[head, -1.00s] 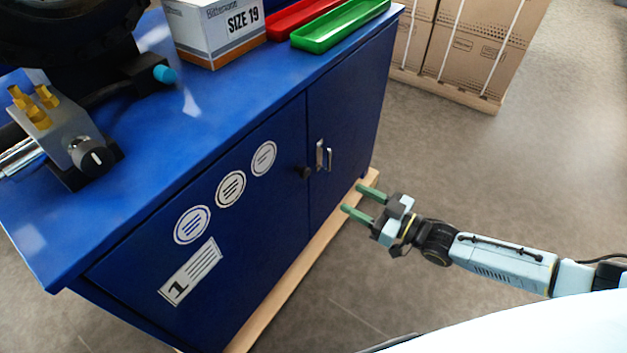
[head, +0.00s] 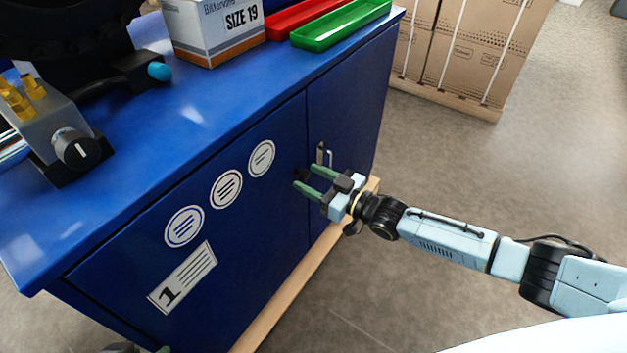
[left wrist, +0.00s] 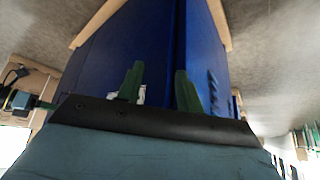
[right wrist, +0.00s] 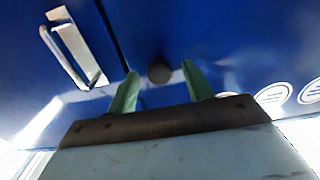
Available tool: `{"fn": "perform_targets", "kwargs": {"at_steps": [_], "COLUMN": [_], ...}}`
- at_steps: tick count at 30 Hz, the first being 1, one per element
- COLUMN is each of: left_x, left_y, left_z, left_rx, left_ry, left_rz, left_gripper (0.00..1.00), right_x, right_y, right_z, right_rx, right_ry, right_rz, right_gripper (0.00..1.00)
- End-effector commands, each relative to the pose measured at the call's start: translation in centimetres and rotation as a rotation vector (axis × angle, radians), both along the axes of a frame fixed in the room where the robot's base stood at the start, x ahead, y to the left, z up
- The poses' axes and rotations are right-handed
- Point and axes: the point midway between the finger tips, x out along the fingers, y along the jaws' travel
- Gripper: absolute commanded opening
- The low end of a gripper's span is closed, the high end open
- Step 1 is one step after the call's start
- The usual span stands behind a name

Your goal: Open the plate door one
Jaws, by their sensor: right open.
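Door one (head: 235,235) is the left blue cabinet door, with a label "1" (head: 182,277) and three round plate stickers. It looks shut. Its round black knob (right wrist: 159,71) shows in the right wrist view, between and just beyond the fingertips; in the head view the fingers partly cover it. My right gripper (head: 305,177) is open, its green fingers pointing at the knob, not closed on it. Whether they touch it I cannot tell. My left gripper (left wrist: 160,88) is open and empty in the left wrist view, low near the cabinet; only a tip shows in the head view.
The neighbouring door has a metal handle (right wrist: 72,55) close beside the right gripper. The blue top (head: 150,150) bears a box (head: 215,30), a green tray (head: 340,25), a red tray (head: 300,18) and a clamp device (head: 60,135). Boxes on a pallet (head: 465,45) stand behind right.

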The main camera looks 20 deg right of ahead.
Motion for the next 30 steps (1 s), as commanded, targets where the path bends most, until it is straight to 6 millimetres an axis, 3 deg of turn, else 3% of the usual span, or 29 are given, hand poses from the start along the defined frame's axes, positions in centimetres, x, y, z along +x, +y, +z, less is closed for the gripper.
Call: {"fn": "perform_targets", "kwargs": {"at_steps": [6,17,26,30], "left_x": [0.0,0.0,-0.1,-1.8], "left_y": [0.0,0.0,0.0,0.8], "left_z": [0.0,0.0,0.0,-0.6], "left_rx": [0.000,0.000,0.002,0.024], "left_ry": [-0.001,0.000,0.010,0.100], "left_rz": [0.000,0.000,0.000,0.011], "left_gripper": [0.36,0.36,0.36,0.36], "right_x": [0.0,0.0,-0.2,-0.5], "right_y": [0.0,0.0,0.0,0.2], "right_z": [0.0,0.0,0.0,0.0], "right_rx": [0.000,0.000,-0.001,0.000], "right_ry": [0.000,0.000,0.001,0.002], "right_rz": [0.000,0.000,-0.002,-0.006], "right_gripper": [0.48,0.01,0.00,0.00]}}
